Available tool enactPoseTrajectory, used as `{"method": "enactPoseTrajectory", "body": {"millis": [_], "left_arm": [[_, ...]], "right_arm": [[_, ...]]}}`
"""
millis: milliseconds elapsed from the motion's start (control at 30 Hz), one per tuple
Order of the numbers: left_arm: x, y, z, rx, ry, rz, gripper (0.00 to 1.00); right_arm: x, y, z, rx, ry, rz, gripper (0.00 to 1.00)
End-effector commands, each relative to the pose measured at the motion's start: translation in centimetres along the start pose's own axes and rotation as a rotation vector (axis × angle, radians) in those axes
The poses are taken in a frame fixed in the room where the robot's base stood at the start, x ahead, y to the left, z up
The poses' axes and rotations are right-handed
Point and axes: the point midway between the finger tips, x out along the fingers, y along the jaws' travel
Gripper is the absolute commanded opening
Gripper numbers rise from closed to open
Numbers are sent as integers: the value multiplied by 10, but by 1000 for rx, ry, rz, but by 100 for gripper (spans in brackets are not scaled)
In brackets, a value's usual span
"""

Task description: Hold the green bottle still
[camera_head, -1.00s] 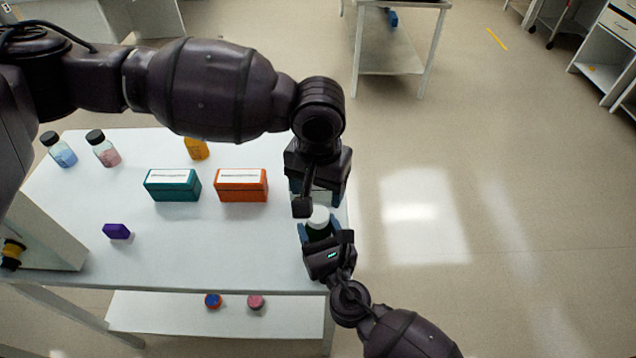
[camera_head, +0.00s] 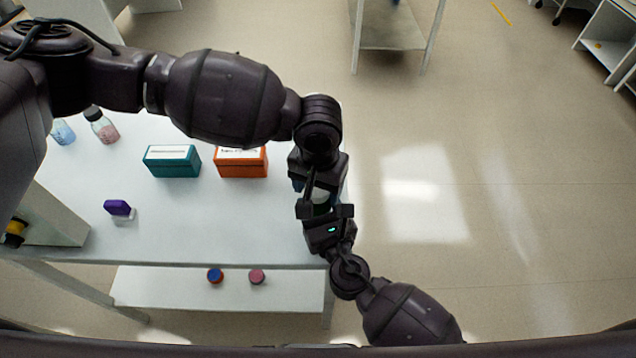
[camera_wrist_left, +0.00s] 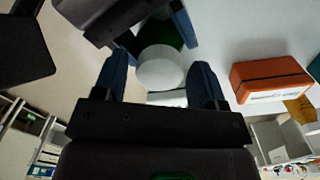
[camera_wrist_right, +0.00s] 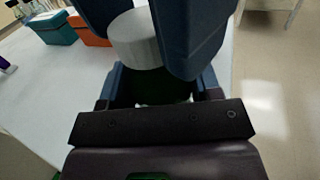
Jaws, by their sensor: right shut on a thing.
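The green bottle (camera_head: 320,209) stands upright at the table's right end, mostly hidden by my grippers in the head view. Its white cap (camera_wrist_left: 160,68) and dark green body show in the left wrist view. My right gripper (camera_head: 325,214) is shut on the bottle's body; in the right wrist view the dark body (camera_wrist_right: 150,88) sits between its blue fingers. My left gripper (camera_head: 318,188) is above, pointing down. Its blue fingers stand apart on both sides of the white cap (camera_wrist_right: 135,40), with a visible gap in the left wrist view.
A teal box (camera_head: 172,162) and an orange box (camera_head: 241,163) stand on the white table (camera_head: 200,220). A purple-topped item (camera_head: 117,208) and two small bottles stand farther left. Two round caps show at the lower shelf (camera_head: 180,300). Open floor lies to the right.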

Motion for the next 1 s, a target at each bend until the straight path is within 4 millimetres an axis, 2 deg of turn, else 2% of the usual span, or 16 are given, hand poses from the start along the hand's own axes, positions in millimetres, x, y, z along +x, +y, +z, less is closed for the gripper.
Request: {"method": "enactPoseTrajectory", "body": {"millis": [33, 300, 467, 567, 1000], "left_arm": [[0, 0, 0, 0, 0, 0, 58], [0, 0, 0, 0, 0, 0, 16], [0, 0, 0, 14, 0, 1, 16], [0, 0, 0, 80, 0, 1, 16], [0, 0, 0, 680, 1, 0, 16]], "right_arm": [[0, 0, 0, 0, 0, 0, 0], [0, 0, 0, 0, 0, 0, 0], [0, 0, 0, 0, 0, 0, 0], [0, 0, 0, 0, 0, 0, 0], [0, 0, 0, 0, 0, 0, 0]]}}
